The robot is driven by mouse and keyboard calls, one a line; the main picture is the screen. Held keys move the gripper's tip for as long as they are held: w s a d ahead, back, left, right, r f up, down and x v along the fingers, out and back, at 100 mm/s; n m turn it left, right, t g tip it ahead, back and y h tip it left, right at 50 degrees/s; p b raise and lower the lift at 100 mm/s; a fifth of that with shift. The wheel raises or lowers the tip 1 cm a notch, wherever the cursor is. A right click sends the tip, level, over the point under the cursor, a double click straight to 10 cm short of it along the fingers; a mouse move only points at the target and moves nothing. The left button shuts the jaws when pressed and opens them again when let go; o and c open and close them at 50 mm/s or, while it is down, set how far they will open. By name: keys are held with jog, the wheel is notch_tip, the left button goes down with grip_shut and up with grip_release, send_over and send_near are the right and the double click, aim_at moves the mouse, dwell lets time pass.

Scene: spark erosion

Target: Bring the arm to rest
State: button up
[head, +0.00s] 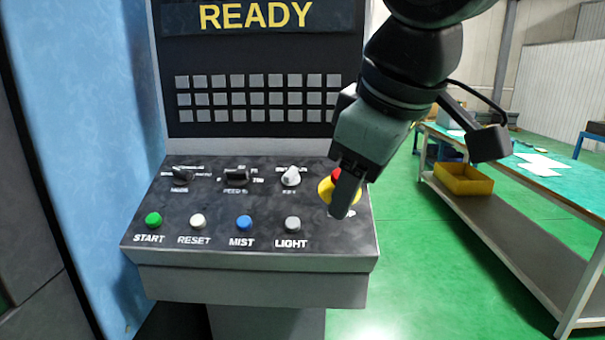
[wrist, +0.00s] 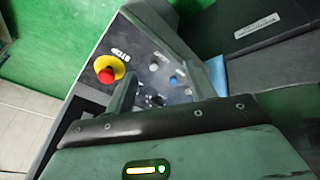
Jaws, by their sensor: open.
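My gripper (head: 350,190) hangs in front of the right side of the control panel (head: 262,226) in the head view, fingers pointing down. It partly covers the red stop button on its yellow base (head: 325,188). In the wrist view my gripper (wrist: 160,92) has its two fingers apart with nothing between them. The stop button (wrist: 106,74) shows there beside the left finger, apart from it in the picture. Whether a finger touches the panel is not clear.
The panel carries a green START button (head: 153,220), a RESET button (head: 198,221), a blue MIST button (head: 244,222) and a LIGHT button (head: 292,224). The screen (head: 255,18) reads READY. A workbench (head: 540,184) with a yellow bin (head: 463,180) stands right; green floor between is clear.

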jog(key=s+d+f+m+g, duration=0.2)
jog(key=s+d+f, duration=0.2)
jog(key=f, duration=0.6)
jog(key=s+d+f+m+g+h, duration=0.1)
jog(key=s+d+f, duration=0.3)
jog(key=s+f, duration=0.5)
jog(key=shift+f+m+g, duration=0.4)
jog(key=shift+f+g, duration=0.45)
jog(key=shift+g, duration=0.05)
